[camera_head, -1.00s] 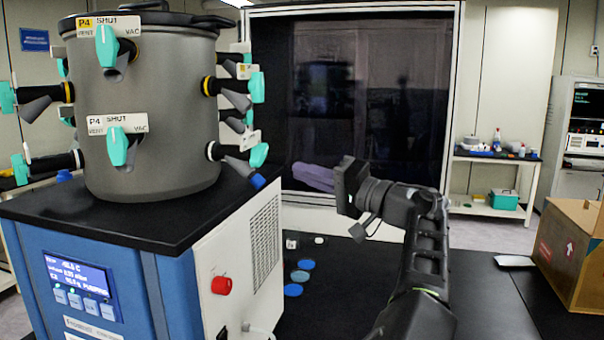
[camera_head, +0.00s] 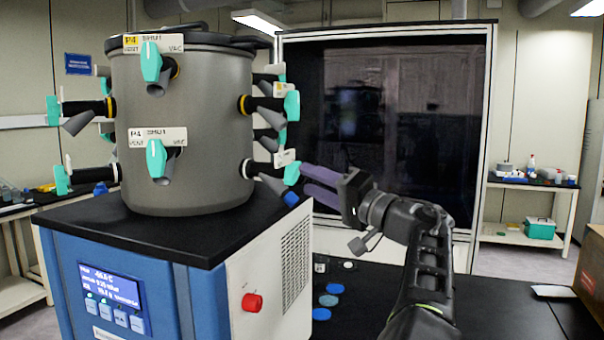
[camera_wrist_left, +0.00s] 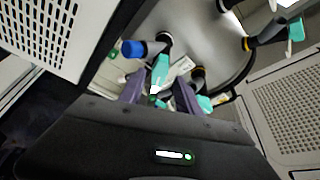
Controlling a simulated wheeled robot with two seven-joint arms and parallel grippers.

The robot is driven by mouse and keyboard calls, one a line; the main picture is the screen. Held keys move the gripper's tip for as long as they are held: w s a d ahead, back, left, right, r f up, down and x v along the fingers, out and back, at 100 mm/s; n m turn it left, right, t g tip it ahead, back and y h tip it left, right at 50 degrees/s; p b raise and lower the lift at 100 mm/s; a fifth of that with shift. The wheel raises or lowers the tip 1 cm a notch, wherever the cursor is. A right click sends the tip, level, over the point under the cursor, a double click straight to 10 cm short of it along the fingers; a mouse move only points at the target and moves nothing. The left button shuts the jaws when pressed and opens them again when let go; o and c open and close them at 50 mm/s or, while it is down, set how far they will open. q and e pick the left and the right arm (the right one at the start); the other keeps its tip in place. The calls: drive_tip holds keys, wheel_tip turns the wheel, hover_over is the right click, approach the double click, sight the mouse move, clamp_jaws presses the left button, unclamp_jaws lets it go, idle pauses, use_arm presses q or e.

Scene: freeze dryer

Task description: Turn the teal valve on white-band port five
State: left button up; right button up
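The grey drum (camera_head: 190,120) carries side ports with teal valves. A lower right port has a white band (camera_head: 248,170), a teal valve (camera_head: 292,172) and a blue-capped outlet (camera_head: 290,198); its port number is not readable. My left gripper (camera_head: 305,180), with purple fingers, is just right of this valve. In the left wrist view, the open left gripper (camera_wrist_left: 158,90) has a finger on each side of a teal valve (camera_wrist_left: 160,72), and the blue cap (camera_wrist_left: 133,48) lies to the left. Whether the fingers touch the valve cannot be told. My right gripper is not in view.
The drum stands on a blue and white cabinet (camera_head: 130,290) with a display and a red knob (camera_head: 252,302). Other teal valves, such as one above (camera_head: 291,105), are close by. A dark glass panel (camera_head: 390,120) stands behind. Blue discs (camera_head: 328,300) lie on the black bench.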

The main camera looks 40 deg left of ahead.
sight(297, 175)
use_arm(q)
drive_tip(key=a, duration=0.3)
drive_tip(key=shift+a+r+p, duration=0.15)
drive_tip(key=shift+r+p, duration=0.2)
drive_tip(key=shift+c, duration=0.2)
clamp_jaws()
